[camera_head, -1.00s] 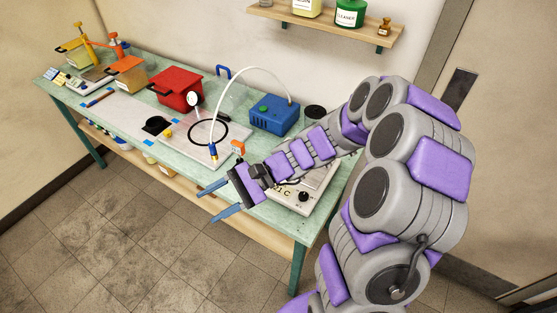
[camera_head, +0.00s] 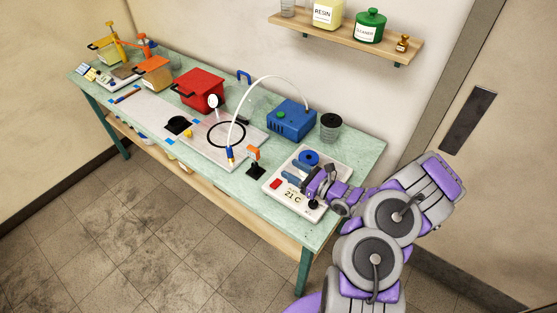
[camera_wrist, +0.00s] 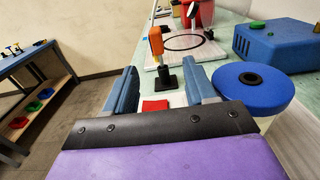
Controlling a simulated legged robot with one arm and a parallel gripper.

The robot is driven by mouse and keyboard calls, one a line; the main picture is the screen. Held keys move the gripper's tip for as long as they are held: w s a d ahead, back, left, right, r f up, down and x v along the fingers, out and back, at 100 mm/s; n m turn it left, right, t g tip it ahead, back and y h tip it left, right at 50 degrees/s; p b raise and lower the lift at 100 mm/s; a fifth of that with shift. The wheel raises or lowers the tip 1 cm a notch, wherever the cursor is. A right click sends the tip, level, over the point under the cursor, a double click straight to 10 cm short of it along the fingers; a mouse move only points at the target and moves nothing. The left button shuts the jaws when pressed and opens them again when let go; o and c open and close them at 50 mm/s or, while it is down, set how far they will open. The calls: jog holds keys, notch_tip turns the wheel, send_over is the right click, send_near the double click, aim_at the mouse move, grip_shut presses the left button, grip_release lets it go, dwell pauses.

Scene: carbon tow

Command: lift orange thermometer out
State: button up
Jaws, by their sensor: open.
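The orange thermometer (camera_head: 254,152) stands upright in a small black holder (camera_head: 256,170) near the front of the green bench, left of the white 21 C unit. In the wrist view its orange head (camera_wrist: 156,42) is straight ahead, and the black holder (camera_wrist: 166,79) is below it. My gripper (camera_head: 290,171) is over the white unit, pointing left toward the thermometer. Its two blue fingers are spread apart with nothing between them, and the gripper (camera_wrist: 161,88) is short of the thermometer. The thermometer's lower part is hidden in the holder.
The white unit (camera_head: 280,198) has a red button and a blue disc (camera_wrist: 252,82), which is close beside my right finger in the wrist view.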

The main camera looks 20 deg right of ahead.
aim_at(258, 153)
jog(key=b+x, duration=0.1)
jog(key=x, duration=0.7)
jog(key=b+x, duration=0.1)
jog(key=x, duration=0.7)
jog(key=shift+a, duration=0.5)
jog(key=shift+w+a, duration=0.35)
jog(key=shift+a, duration=0.1)
jog(key=shift+d, duration=0.15)
jog(key=shift+d, duration=0.2)
jog(key=shift+c, duration=1.3)
jog(key=shift+a, duration=0.2)
grip_shut()
jog(key=shift+r+p, duration=0.85)
jog(key=shift+r, duration=3)
jog(key=shift+d, duration=0.1)
